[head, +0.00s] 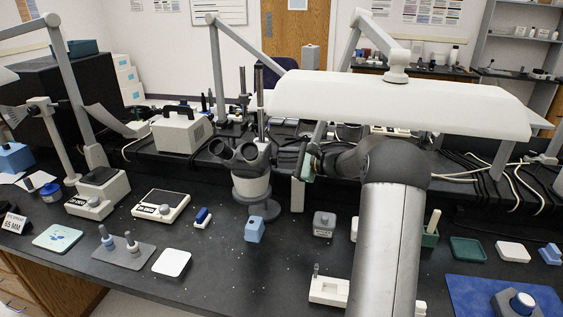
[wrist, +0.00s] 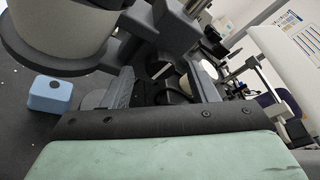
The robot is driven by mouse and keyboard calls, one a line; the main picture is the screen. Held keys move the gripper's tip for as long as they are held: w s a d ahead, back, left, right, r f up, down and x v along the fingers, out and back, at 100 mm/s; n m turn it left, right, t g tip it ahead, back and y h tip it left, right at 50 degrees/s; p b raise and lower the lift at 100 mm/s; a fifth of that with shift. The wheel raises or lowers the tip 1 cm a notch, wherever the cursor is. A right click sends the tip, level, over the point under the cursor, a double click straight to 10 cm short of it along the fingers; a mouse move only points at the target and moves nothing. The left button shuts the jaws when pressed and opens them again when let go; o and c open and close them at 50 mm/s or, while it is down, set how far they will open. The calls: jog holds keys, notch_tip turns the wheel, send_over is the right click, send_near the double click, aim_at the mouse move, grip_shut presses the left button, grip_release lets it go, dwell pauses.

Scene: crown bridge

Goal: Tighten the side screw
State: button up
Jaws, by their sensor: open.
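I cannot make out a side screw for certain in either view. A binocular microscope (head: 250,178) stands upright at the middle of the bench; its pale round body also shows close at the upper left of the wrist view (wrist: 58,40). My gripper (head: 305,162) is just right of the microscope in the head view, partly hidden by my arm. In the wrist view my gripper (wrist: 165,88) has its two grey ridged fingers apart. Dark rounded parts show in the gap beyond them; I cannot tell whether they touch. I see nothing clearly held.
A light blue block (head: 255,229) stands in front of the microscope. A white fixture with an upright pin (head: 328,289) is at the front. A white lamp hood (head: 400,103) hangs overhead. Cables and a raised shelf lie behind. Bench left of the blue block is partly clear.

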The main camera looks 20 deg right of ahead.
jog(key=b+v, duration=0.1)
jog(key=v, duration=1.5)
jog(key=shift+s, duration=0.1)
